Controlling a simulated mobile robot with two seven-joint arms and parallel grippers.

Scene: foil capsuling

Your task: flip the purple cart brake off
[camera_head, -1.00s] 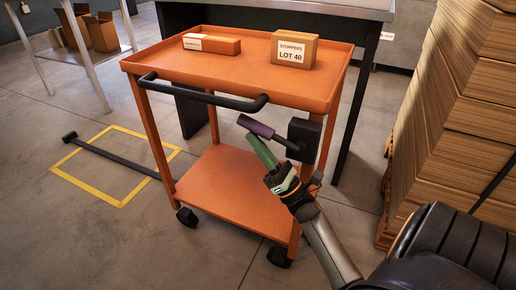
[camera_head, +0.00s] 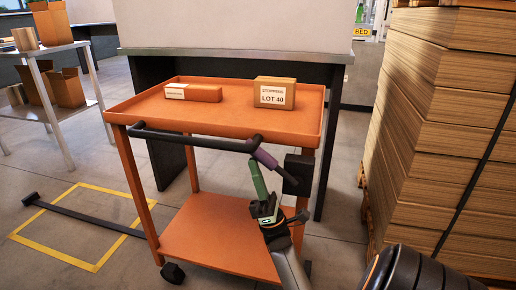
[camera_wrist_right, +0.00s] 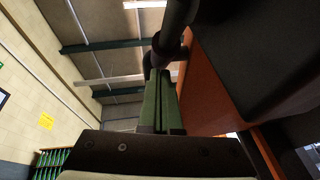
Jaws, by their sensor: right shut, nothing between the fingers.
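The orange cart (camera_head: 215,128) stands ahead with a black push handle (camera_head: 190,139). Its brake lever has a purple grip (camera_head: 265,158) and a dark shaft that runs down right to a black box (camera_head: 298,170) by the cart's right post. The lever slants with its free end up, close to the handle's right end. My right gripper (camera_head: 254,163) has green fingers, shut and empty, pointing up just below and left of the purple grip. Contact is hard to tell. In the right wrist view the shut fingers (camera_wrist_right: 162,105) point at a dark bar. My left gripper is out of view.
A box marked LOT 40 (camera_head: 274,93) and a flat orange box (camera_head: 193,93) lie on the cart's top. Stacked cardboard (camera_head: 430,120) stands close on the right.

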